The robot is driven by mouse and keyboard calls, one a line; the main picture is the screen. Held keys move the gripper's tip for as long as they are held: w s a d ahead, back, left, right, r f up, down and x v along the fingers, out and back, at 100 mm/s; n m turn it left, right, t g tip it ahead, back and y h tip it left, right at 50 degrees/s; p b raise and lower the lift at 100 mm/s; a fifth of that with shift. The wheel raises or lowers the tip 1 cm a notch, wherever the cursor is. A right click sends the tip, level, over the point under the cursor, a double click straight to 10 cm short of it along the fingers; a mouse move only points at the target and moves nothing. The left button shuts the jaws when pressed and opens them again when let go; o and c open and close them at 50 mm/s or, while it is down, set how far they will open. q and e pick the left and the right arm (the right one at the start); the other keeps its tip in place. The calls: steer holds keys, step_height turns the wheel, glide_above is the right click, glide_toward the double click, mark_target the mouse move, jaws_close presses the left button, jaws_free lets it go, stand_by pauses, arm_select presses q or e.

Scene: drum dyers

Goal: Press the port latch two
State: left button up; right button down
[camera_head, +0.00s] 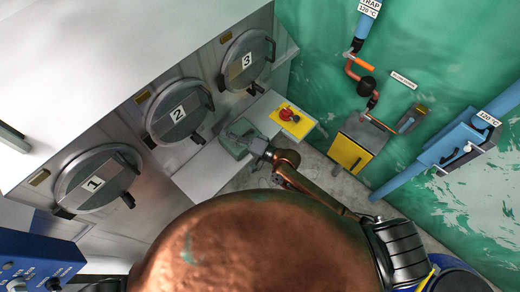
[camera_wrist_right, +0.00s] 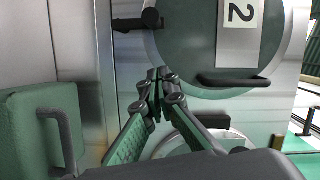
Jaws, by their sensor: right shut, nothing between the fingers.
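Port two (camera_head: 178,110) is the middle round door in the white wall, with a "2" plate. A black latch-like piece (camera_head: 198,138) sits at its lower right rim. In the right wrist view the "2" door (camera_wrist_right: 195,45) fills the upper right, with a dark bar handle (camera_wrist_right: 232,80) and a black knobbed piece (camera_wrist_right: 150,20) at its rim. My right gripper (camera_wrist_right: 158,75) is shut and empty, its tips in front of the door's edge; I cannot tell whether they touch anything. In the head view it is small, right of port two. My left gripper is not in view.
Ports one (camera_head: 95,180) and three (camera_head: 247,60) flank port two. A yellow plate with a red knob (camera_head: 290,115) is on the ledge to the right. A green box with a handle (camera_wrist_right: 45,125) stands left in the right wrist view. Pipes and a yellow-fronted box (camera_head: 350,150) are along the green wall.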

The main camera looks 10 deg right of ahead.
steer(key=b+v, duration=0.3)
steer(key=v, duration=1.2)
steer(key=shift+s, duration=0.25)
steer(key=shift+d+r, duration=0.1)
